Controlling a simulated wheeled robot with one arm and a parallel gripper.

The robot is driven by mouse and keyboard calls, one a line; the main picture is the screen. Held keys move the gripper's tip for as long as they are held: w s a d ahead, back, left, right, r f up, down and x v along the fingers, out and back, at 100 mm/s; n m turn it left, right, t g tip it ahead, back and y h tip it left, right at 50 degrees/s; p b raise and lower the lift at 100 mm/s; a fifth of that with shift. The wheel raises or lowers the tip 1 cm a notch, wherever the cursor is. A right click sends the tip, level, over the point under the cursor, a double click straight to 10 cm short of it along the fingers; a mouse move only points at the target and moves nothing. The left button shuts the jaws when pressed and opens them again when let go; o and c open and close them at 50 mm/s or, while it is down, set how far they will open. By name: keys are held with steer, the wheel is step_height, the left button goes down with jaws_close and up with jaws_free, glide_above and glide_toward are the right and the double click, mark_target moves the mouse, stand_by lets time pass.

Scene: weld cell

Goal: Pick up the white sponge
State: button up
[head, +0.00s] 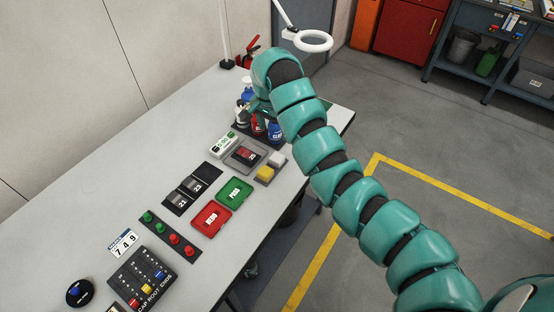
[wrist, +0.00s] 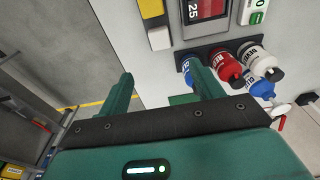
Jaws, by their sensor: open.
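The white sponge (head: 277,159) is a small pale block on the table near its right edge, touching or close to a yellow block (head: 264,174). In the wrist view the white sponge (wrist: 159,38) lies beyond my fingertips, between their lines, with the yellow block (wrist: 152,8) behind it. My gripper (wrist: 162,82) is open, with nothing between its two green fingers. In the head view my arm's end is over the far part of the table by the bottles, and the fingers are mostly hidden there.
A dark rack (wrist: 232,46) holds blue, red (wrist: 224,64) and white bottles close to my right finger. Green (head: 235,192) and red (head: 211,218) trays lie nearer.

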steer(key=p, duration=0.1)
glide_above(277, 157)
steer(key=f, duration=0.9)
steer(key=shift+s+a+f, duration=0.2)
steer(key=shift+s+f, duration=0.1)
steer(key=shift+f, duration=0.1)
steer(key=shift+w+d+f+p, duration=0.1)
steer(key=shift+f+p, duration=0.65)
steer(key=shift+w+d+f+p, duration=0.1)
steer(key=shift+f+p, duration=0.6)
steer(key=shift+f, duration=1.35)
steer(key=shift+c, duration=0.2)
steer(key=shift+w, duration=0.1)
steer(key=c, duration=1.1)
steer(key=shift+r, duration=0.15)
